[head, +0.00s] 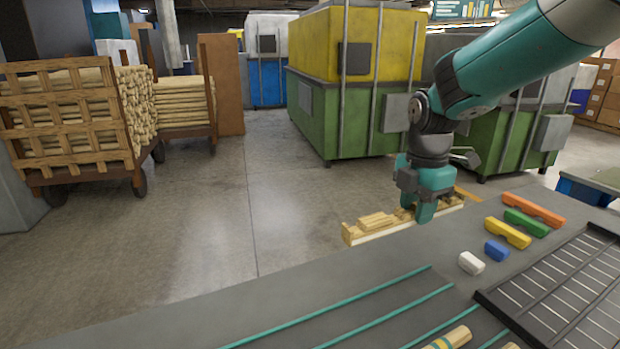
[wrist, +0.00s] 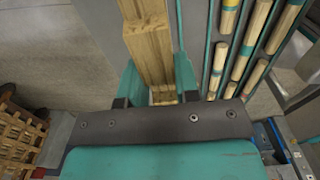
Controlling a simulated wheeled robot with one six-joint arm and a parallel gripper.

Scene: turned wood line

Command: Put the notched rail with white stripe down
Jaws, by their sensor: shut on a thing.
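The notched rail with white stripe (head: 376,226) is a pale wooden bar with raised blocks and notches, and a white band runs along its lower near side. My gripper (head: 424,212) is shut on it near its middle, from above. In the head view the rail lies roughly level across the far edge of the grey worktable (head: 330,275); I cannot tell whether it touches the top. In the wrist view the rail (wrist: 150,48) runs up from between my jaws (wrist: 157,85), and the stripe is hidden there.
Orange (head: 533,209), green (head: 526,223), yellow (head: 507,232), blue (head: 496,250) and white (head: 471,263) pieces lie right of the rail. A black gridded tray (head: 570,290) is at right. Turned rods (wrist: 228,35) lie between teal strips. The table's left part is clear.

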